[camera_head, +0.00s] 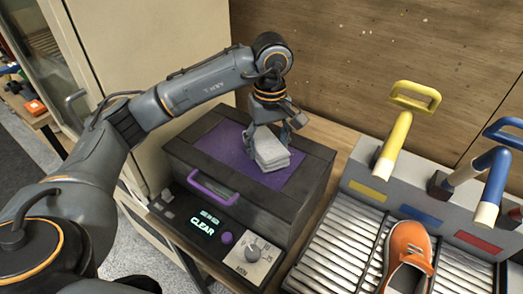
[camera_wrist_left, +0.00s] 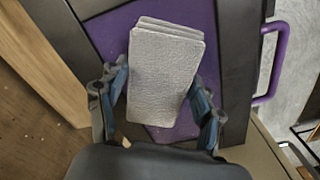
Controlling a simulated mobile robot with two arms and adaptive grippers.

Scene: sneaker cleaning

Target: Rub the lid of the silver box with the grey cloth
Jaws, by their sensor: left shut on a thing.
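The grey cloth (camera_head: 270,152) is a folded, stacked pad. My left gripper (camera_head: 272,130) is shut on it from above, and the cloth is at the top of the box. The box (camera_head: 300,200) looks dark grey rather than silver. Its lid has a purple panel (camera_head: 225,143) and a purple front handle (camera_head: 212,189). In the left wrist view the cloth (camera_wrist_left: 165,75) lies between the blue-padded fingers, over the purple panel (camera_wrist_left: 112,28). Whether the cloth touches the lid is hard to tell. My right gripper is out of view.
A control panel reading CLEAR, with a knob (camera_head: 252,252), is at the box's front. To the right stands a roller rack (camera_head: 335,240) with an orange sneaker (camera_head: 408,250) and yellow (camera_head: 396,140) and blue (camera_head: 490,175) handled posts. A wooden wall (camera_head: 330,60) is behind.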

